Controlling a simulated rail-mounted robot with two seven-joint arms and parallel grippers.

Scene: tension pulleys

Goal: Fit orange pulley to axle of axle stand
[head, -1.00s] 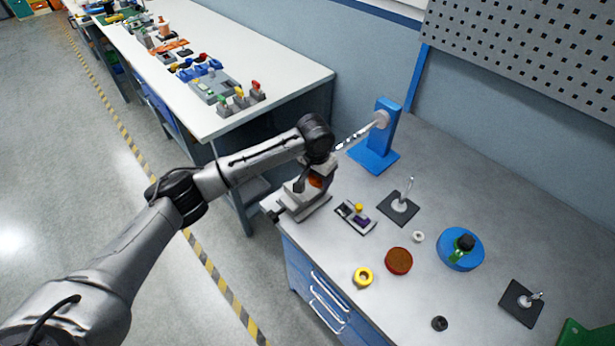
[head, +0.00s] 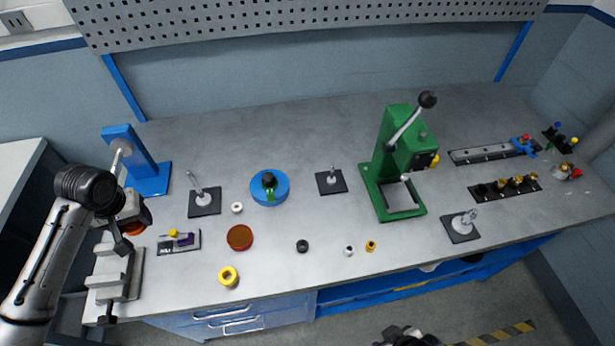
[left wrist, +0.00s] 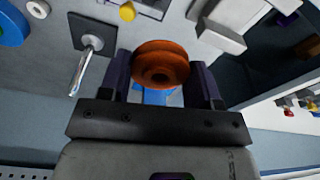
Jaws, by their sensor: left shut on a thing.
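My left gripper (head: 138,218) is shut on the orange pulley (left wrist: 160,65). In the left wrist view the pulley sits between both fingers, with its central hole facing the camera. In the head view only a sliver of the pulley (head: 133,230) shows below the gripper. The blue upright stand (head: 146,165), seemingly the axle stand, is behind the gripper at the back left. Its pale rod (head: 118,158) points toward my left arm, which partly hides it. The pulley looks apart from the rod. A dark part of my right arm (head: 405,336) shows at the bottom edge; its jaws are unclear.
A grey vise (head: 112,278) stands just below the left gripper. Black-based pin stands (head: 204,202), a blue disc (head: 270,188), a brown-red disc (head: 240,238) and a yellow ring (head: 228,277) are to the right. A green press (head: 395,170) stands further right.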

